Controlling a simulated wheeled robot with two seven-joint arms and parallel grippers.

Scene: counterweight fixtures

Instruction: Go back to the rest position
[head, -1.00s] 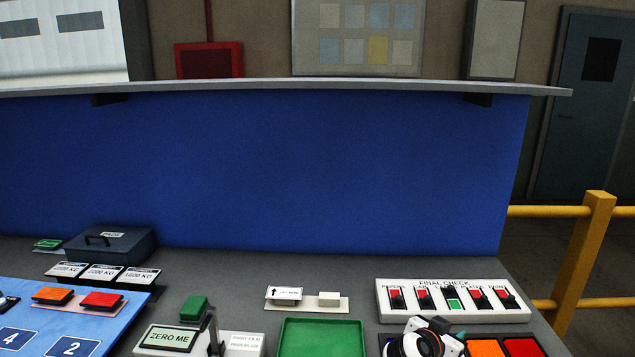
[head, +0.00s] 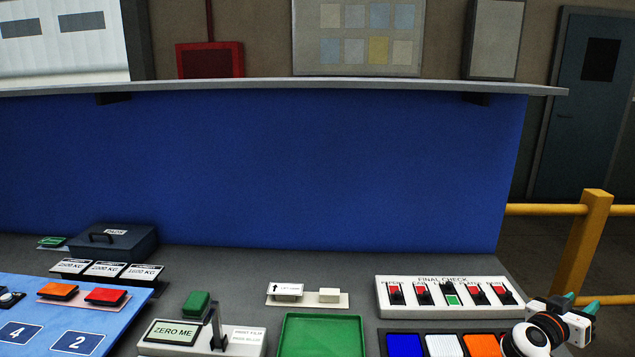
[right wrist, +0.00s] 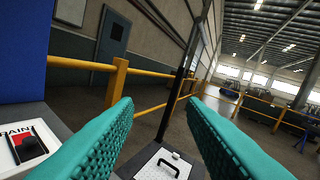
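My right gripper (head: 581,302) is at the lower right of the head view, beyond the right end of the switch panel, with its teal fingertips pointing up and away. In the right wrist view its two teal fingers (right wrist: 160,108) stand wide apart with nothing between them. It is open and empty, clear of the FINAL CHECK panel (head: 449,313). A red-and-black switch marked PAINT or similar (right wrist: 30,148) shows at the lower left of the wrist view. My left gripper is not in view.
Blue, white and orange pads (head: 404,345) lie in front of the panel. A green tray (head: 322,320), ZERO ME box (head: 172,335), dark case (head: 112,240) and blue numbered board (head: 45,318) stand leftward. A yellow railing (head: 585,240) runs beyond the bench's right edge.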

